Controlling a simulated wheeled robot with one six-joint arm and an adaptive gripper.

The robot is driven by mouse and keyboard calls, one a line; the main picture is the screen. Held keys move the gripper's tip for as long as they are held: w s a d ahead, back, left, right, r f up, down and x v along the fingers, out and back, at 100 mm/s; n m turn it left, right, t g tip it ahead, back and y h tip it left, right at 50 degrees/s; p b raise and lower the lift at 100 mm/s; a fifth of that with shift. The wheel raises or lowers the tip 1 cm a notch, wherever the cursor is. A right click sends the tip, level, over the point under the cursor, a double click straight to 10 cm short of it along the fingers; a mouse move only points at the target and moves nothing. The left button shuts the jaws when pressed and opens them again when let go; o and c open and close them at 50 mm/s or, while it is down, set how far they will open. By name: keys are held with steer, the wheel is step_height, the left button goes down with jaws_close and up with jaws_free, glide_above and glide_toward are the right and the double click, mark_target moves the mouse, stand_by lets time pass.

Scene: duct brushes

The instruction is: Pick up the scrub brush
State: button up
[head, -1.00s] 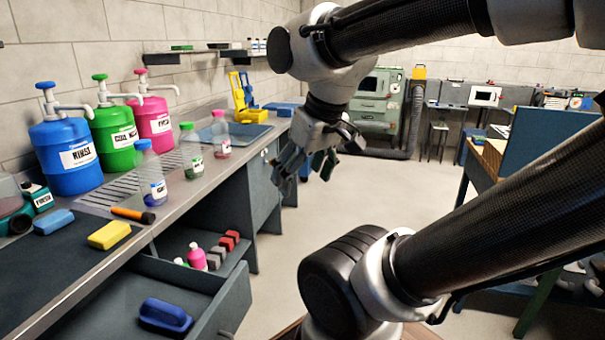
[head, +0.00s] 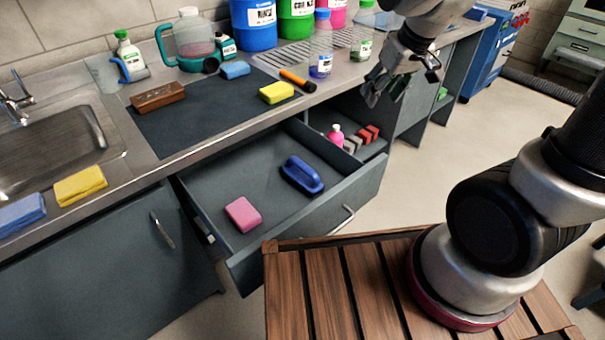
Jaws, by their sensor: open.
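A dark blue scrub brush (head: 302,175) with a raised handle lies in the open drawer (head: 352,192), toward its right part. Its bristles are hidden beneath it. My gripper (head: 384,88) is open and empty. In the picture it is above and to the right of the brush, in front of the counter edge, clearly apart from the brush.
A pink sponge (head: 243,214) shares the drawer. A brown block (head: 158,96), yellow sponge (head: 277,93), blue sponge (head: 235,69) and orange-handled tool (head: 297,80) lie on the counter. Bottles stand behind. A sink (head: 50,150) is at left.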

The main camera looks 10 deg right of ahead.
steer(key=w+a+f+n, duration=0.2)
steer(key=w+a+f, duration=0.2)
steer(key=a+f, duration=0.55)
steer(key=n+y, duration=0.1)
glide_above(302, 164)
steer(key=s+d, duration=0.2)
steer(key=f, duration=1)
steer(key=shift+w+f, duration=0.1)
steer(key=shift+w, duration=0.1)
steer(key=x, duration=0.7)
steer(key=shift+s+a+f, duration=0.25)
steer(key=shift+a+f, duration=0.15)
steer(key=shift+f, duration=0.1)
jaws_close()
